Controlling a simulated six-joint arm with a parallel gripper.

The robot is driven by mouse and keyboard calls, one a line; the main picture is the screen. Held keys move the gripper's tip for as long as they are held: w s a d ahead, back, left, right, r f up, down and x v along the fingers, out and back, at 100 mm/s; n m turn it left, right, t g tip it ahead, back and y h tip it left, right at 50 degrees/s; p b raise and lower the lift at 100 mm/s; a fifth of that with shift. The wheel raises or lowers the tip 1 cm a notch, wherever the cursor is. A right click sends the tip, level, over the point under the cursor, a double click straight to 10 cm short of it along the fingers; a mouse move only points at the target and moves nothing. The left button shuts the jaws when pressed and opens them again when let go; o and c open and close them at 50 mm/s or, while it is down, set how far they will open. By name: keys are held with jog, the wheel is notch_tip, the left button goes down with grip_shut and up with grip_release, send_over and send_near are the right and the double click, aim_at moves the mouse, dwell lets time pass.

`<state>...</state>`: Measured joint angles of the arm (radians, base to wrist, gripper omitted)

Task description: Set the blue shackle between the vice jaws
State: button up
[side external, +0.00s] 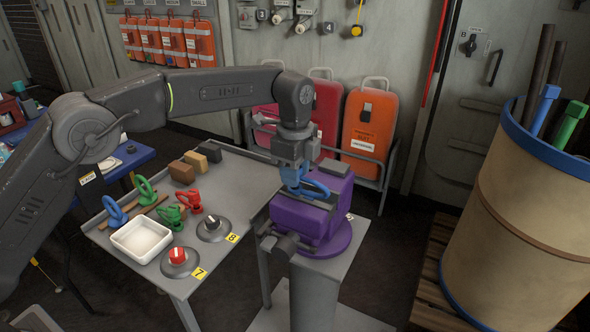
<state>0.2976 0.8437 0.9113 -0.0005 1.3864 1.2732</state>
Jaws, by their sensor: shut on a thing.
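The purple vice (325,222) stands on a grey pedestal to the right of the grey table. My gripper (293,188) points down over the vice and is shut on the blue shackle (315,189). The shackle is at the level of the vice's top, by the jaws. I cannot tell whether it rests in the gap or hangs just above it, as the gripper hides part of it.
A large barrel (530,210) stands at the right. Orange cases (369,135) stand behind the vice.

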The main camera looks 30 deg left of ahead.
jog(key=shift+f, duration=0.65)
jog(key=o, duration=1.1)
notch_tip(320, 180, up, 11)
jog(key=shift+r, duration=0.5)
